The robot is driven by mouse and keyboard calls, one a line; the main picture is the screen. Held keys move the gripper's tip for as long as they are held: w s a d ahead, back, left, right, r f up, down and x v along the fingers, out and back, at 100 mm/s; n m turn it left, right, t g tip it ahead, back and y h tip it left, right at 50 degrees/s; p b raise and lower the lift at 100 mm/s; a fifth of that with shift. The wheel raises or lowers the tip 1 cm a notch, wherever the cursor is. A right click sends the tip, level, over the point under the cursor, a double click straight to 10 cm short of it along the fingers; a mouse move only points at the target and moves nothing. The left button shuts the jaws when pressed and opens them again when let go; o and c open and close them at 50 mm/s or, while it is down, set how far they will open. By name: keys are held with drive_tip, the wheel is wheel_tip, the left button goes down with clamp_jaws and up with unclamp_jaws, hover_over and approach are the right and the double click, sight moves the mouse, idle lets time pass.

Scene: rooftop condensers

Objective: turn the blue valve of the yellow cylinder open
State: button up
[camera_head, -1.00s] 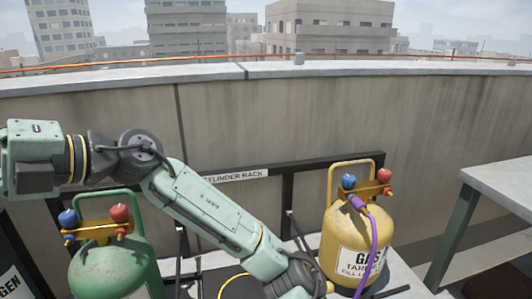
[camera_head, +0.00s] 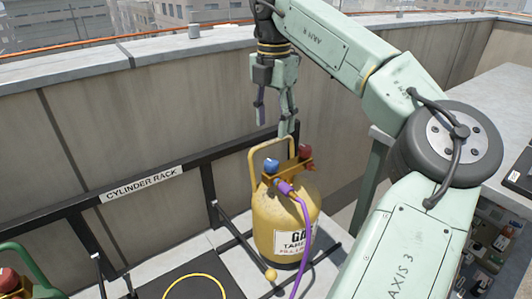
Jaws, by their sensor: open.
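The yellow cylinder (camera_head: 283,222) stands upright on the light platform in front of the cylinder rack. Its blue valve (camera_head: 270,166) is at the top left, beside a red valve (camera_head: 305,152). A purple hose (camera_head: 303,215) runs from the fitting below the valves down the front. My gripper (camera_head: 275,123) points down above and behind the cylinder's yellow handle, fingers apart and empty. It appears above the blue valve and does not touch it. How far behind the cylinder it is I cannot tell.
The black cylinder rack (camera_head: 140,184) runs along the parapet wall. A green cylinder (camera_head: 22,270) with a red valve is cut off at lower left. A grey table (camera_head: 468,110) stands at right. A yellow loop (camera_head: 195,276) lies on a dark mat.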

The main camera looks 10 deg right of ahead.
sight(271, 162)
wheel_tip(271, 162, down, 10)
drive_tip(key=shift+a+f+p, duration=0.1)
drive_tip(key=shift+f+p, duration=0.15)
drive_tip(key=shift+p, duration=0.3)
drive_tip(key=c, duration=1.2)
drive_tip(key=shift+o, duration=0.2)
